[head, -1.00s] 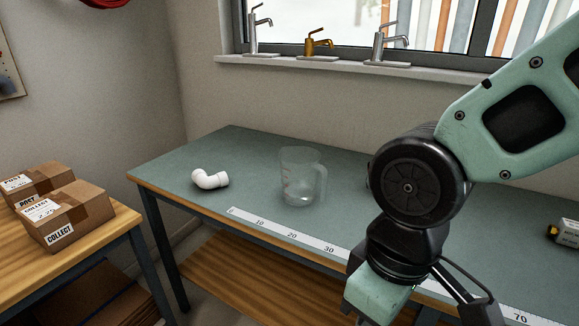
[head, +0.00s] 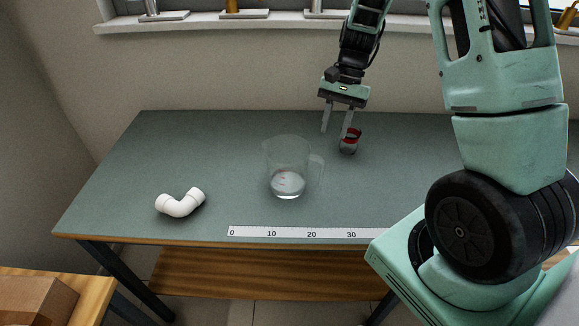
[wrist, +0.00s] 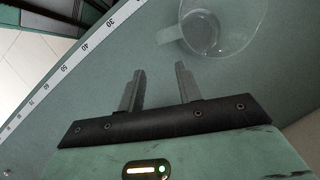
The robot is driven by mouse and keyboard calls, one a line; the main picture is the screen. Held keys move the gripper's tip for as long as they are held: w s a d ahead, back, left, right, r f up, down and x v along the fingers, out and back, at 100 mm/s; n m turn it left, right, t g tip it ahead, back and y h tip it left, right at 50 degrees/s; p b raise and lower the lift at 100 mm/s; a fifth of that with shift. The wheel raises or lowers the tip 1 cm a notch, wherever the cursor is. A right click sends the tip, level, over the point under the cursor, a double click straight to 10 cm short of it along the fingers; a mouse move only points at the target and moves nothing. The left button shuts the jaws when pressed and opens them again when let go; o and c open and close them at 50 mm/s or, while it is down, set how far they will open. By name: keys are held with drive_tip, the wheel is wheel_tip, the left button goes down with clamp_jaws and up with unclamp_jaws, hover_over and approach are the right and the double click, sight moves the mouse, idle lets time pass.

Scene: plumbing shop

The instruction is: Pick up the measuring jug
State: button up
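The clear measuring jug (head: 287,165) stands upright on the grey-green bench top (head: 215,140), its handle on the right side in the head view. It looks empty. My gripper (head: 335,132) is behind and to the right of the jug, pointing down, with its two fingers apart and nothing between them. In the wrist view the jug (wrist: 225,28) lies beyond the fingertips at the upper right, partly cut off by the frame edge. The open fingers (wrist: 161,80) are apart from the jug.
A white elbow pipe (head: 180,203) lies to the left of the jug. A small red-and-grey object (head: 350,142) stands close by my fingers. A ruler strip (head: 300,232) runs along the bench's front edge. A cardboard box (head: 35,305) sits on the wooden table at lower left.

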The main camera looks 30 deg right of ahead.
sight(324, 168)
drive_tip(key=p+x, duration=0.1)
drive_tip(key=x, duration=1.1)
drive_tip(key=shift+s+p, duration=0.1)
drive_tip(key=shift+p, duration=0.25)
clamp_jaws()
